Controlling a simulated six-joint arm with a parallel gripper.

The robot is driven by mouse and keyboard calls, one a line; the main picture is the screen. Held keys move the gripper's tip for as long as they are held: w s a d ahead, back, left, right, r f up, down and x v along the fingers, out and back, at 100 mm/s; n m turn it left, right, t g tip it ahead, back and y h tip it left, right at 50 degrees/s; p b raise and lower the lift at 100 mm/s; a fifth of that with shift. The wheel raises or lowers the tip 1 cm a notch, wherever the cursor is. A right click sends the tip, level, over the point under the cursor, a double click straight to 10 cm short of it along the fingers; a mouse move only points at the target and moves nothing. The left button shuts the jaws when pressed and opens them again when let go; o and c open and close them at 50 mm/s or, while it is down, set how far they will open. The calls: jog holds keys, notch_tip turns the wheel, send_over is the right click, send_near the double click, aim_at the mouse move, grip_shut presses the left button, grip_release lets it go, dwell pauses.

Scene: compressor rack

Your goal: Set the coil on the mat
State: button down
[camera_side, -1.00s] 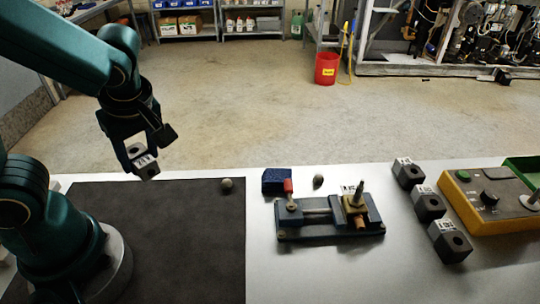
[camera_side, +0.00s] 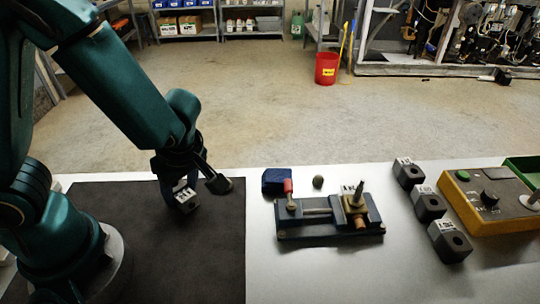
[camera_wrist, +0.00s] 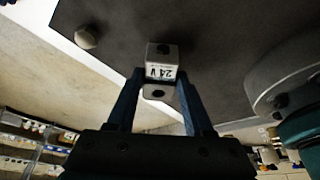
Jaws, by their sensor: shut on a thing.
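The coil (camera_side: 185,203) is a small dark grey block with a white label, read as 24V in the wrist view (camera_wrist: 160,73). My gripper (camera_side: 184,193) is shut on it, with one finger on each side in the wrist view (camera_wrist: 160,88). The mat (camera_side: 205,265) is a flat dark sheet on the left part of the bench, also seen in the wrist view (camera_wrist: 225,35). The coil is over the mat, low and close to its surface. I cannot tell whether it touches.
A small rounded grey object (camera_wrist: 86,37) lies by the mat's edge. A blue fixture (camera_side: 320,232) with a clamp stands right of the mat, near a blue block (camera_side: 276,181). Three dark labelled blocks (camera_side: 428,205) and a yellow control box (camera_side: 490,200) are farther right. The front mat is clear.

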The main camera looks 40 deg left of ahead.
jog(key=shift+f, duration=0.1)
jog(key=shift+c, duration=1.4)
grip_release()
